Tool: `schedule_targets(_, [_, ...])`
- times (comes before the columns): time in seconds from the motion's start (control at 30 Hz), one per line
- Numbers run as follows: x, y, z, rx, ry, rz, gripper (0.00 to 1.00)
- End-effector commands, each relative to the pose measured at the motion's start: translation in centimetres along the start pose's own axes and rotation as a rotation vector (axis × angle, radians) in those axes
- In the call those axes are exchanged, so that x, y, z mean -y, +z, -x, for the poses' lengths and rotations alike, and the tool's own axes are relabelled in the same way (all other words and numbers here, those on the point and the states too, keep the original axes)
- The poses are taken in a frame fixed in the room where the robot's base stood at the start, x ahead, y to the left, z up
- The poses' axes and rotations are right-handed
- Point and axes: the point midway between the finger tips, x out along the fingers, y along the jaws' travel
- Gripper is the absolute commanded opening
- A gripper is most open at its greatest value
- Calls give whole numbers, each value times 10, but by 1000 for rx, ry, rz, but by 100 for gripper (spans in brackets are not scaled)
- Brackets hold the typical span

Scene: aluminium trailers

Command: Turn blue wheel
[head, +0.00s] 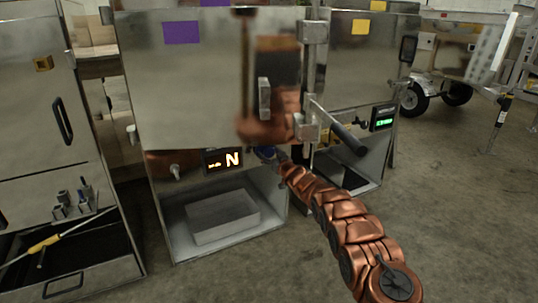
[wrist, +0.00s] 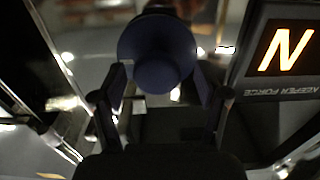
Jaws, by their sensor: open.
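The blue wheel (wrist: 157,50) is a dark blue round knob at the top middle of the wrist view, close to the camera. My gripper (wrist: 160,88) is open, with one finger on each side of the wheel's lower part. I cannot tell whether the fingers touch it. In the head view a small patch of blue (head: 267,153) shows at the end of my copper arm, just right of the lit display. My gripper and arm hide most of that spot.
A display (head: 223,160) with an orange N sits left of the wheel, above an open bay with a metal block (head: 222,216). A grey-handled lever (head: 348,139) sticks out at the right. Another cabinet (head: 35,110) stands at the left.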

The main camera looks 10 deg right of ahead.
Motion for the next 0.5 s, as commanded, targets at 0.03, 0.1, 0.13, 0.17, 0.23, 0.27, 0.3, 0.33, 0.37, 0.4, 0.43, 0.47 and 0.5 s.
schedule_targets(0.03, [0,1,-3,0,0,-1,74])
schedule_targets(0.1, [-1,-1,-6,-2,2,2,74])
schedule_targets(0.13, [-2,-1,-7,-3,3,1,74])
schedule_targets(0.17, [-2,-2,-8,-3,3,2,74])
schedule_targets(0.23, [-2,-1,-10,-3,4,3,74])
schedule_targets(0.27, [-2,-1,-11,-2,4,3,74])
schedule_targets(0.3, [-2,-1,-12,-2,4,3,74])
schedule_targets(0.33, [-2,-1,-12,-2,5,3,74])
schedule_targets(0.37, [-2,-1,-13,-1,5,4,74])
schedule_targets(0.4, [-2,-1,-13,-1,5,4,74])
schedule_targets(0.43, [-2,-1,-13,-1,6,4,74])
schedule_targets(0.47, [-2,-1,-13,-1,6,4,74])
schedule_targets(0.5, [-2,-1,-13,-1,6,4,74])
